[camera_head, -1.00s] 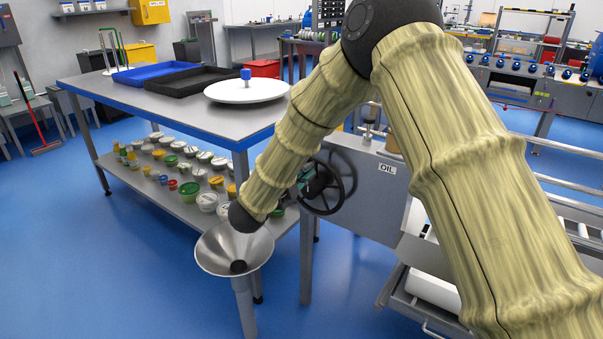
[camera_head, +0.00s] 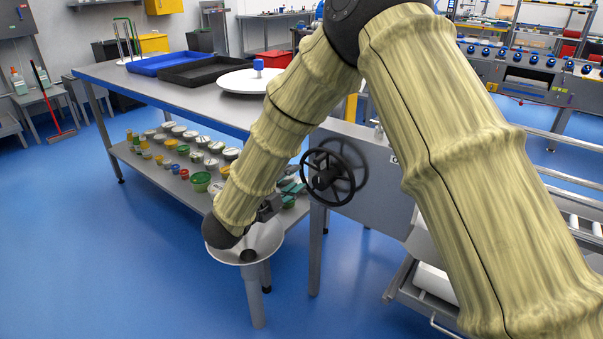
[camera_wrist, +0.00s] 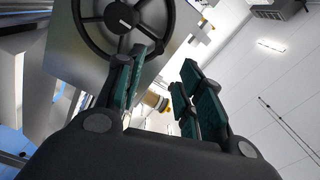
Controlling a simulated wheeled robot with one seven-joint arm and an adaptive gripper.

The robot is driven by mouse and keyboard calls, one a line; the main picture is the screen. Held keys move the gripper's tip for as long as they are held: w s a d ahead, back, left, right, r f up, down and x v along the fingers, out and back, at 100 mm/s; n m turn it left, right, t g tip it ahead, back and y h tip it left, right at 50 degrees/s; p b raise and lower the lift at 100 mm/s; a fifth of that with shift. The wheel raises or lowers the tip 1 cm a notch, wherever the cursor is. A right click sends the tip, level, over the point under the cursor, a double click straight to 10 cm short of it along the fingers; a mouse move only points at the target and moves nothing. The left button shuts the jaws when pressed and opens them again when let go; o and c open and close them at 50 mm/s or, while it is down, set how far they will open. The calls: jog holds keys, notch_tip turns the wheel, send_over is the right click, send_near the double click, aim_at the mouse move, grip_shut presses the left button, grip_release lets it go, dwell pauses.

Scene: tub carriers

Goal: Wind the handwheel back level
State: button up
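The black handwheel (camera_head: 333,172) has a round rim, spokes and a hub, and is mounted on the side of a grey metal cabinet (camera_head: 375,160). In the wrist view the handwheel (camera_wrist: 122,18) is at the upper left, past the left fingertip, with a pale mark on its hub. My gripper (camera_wrist: 165,85) is open, its two teal-padded fingers spread with nothing between them. In the head view my gripper (camera_head: 285,195) is partly hidden by my arm and sits below and left of the wheel, apart from it.
A grey table (camera_head: 190,98) with a blue tray (camera_head: 158,64), a black tray (camera_head: 203,72) and a white disc (camera_head: 250,82) stands left of the wheel. Its lower shelf holds several tubs.

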jog(key=shift+v, duration=0.8)
jog(key=shift+f, duration=0.15)
